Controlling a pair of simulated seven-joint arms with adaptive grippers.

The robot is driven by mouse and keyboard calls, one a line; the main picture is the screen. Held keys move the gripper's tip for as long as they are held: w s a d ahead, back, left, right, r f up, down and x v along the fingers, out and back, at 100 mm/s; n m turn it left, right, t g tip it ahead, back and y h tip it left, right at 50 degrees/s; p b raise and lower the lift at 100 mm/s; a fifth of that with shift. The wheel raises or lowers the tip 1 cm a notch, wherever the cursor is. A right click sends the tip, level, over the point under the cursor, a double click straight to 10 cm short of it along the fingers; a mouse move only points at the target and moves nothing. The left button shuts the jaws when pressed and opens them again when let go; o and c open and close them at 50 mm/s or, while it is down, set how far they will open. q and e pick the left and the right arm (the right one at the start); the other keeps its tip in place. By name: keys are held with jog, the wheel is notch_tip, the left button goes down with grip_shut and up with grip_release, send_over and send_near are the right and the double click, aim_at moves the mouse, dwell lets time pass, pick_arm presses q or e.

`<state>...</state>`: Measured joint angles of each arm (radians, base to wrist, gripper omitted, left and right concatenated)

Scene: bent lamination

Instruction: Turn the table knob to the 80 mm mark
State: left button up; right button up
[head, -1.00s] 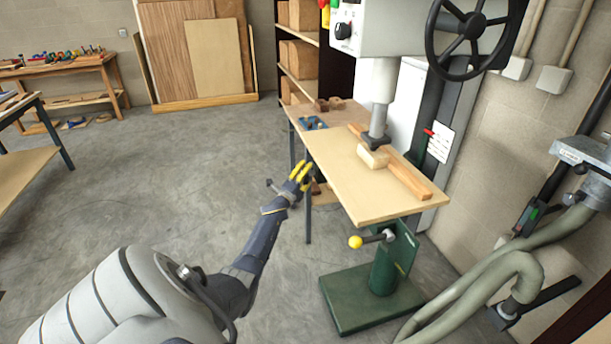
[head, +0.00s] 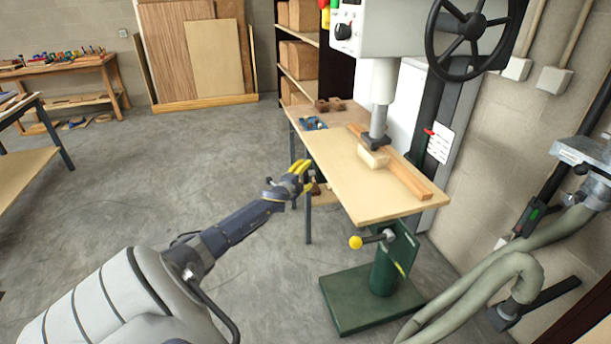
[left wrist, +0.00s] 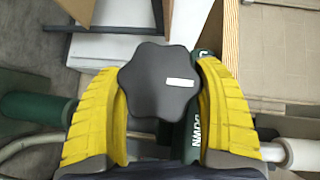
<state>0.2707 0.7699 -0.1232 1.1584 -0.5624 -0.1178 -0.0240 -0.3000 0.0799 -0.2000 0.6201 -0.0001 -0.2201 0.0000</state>
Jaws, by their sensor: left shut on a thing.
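My left gripper (head: 302,172) is at the left edge of the wooden machine table (head: 345,185). In the left wrist view its yellow fingers (left wrist: 160,95) are closed on both sides of a dark lobed knob (left wrist: 155,82). The knob has a white bar on its face, pointing right. In the head view the knob is hidden by the hand. A white plate with print (head: 441,144) and a red pointer (head: 429,131) are on the machine's column; the figures are too small to read. My right gripper is not in view.
A yellow-tipped lever (head: 356,242) sits below the table, above the green base (head: 350,300). Hoses (head: 490,270) run at right.

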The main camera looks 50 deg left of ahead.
pick_arm(q)
jog(key=shift+f, duration=0.1)
jog(key=o, duration=1.2)
jog(key=shift+o, duration=0.2)
jog(key=shift+s, duration=0.15)
jog(key=v, duration=1.2)
jog(key=shift+d, duration=0.1)
